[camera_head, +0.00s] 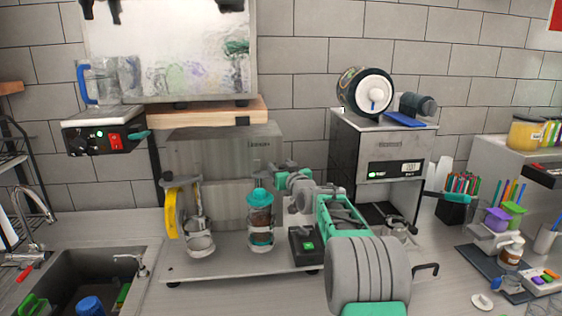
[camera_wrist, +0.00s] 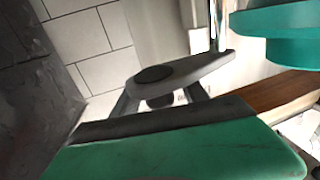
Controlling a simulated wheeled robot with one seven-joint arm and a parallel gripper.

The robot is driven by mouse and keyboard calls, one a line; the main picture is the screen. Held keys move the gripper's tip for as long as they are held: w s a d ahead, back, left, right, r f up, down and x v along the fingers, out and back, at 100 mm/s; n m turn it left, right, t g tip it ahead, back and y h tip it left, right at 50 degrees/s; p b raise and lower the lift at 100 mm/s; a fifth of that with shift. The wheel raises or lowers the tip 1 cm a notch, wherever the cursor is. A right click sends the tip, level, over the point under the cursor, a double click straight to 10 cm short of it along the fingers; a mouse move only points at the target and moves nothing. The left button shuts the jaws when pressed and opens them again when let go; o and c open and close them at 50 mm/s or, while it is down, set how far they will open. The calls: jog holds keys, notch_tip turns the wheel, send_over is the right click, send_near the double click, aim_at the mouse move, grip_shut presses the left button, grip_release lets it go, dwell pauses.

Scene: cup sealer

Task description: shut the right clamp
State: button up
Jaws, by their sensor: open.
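The sealer's grey box (camera_head: 222,175) stands on a wide base plate. A teal-lidded cup with brown contents (camera_head: 262,222) stands upright at the right of its front. My gripper (camera_head: 292,178) is open, just right of this cup at about its lid's height. The right clamp cannot be clearly made out in the head view; my gripper and arm cover that area. The wrist view shows the teal lid (camera_wrist: 285,45) at upper right, a bright metal rod, and a grey piece with a dark oval. I cannot tell whether that piece belongs to the clamp.
A yellow lever (camera_head: 171,214) and a clear glass jar (camera_head: 200,238) are at the sealer's left. A black switch box with a green button (camera_head: 303,245) sits close to my arm. A display machine (camera_head: 384,160) stands behind right. A sink (camera_head: 85,275) is at lower left.

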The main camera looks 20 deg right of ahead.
jog(key=shift+w, duration=0.15)
jog(key=shift+c, duration=0.4)
grip_shut()
jog(key=shift+d, duration=0.15)
dwell(0.8)
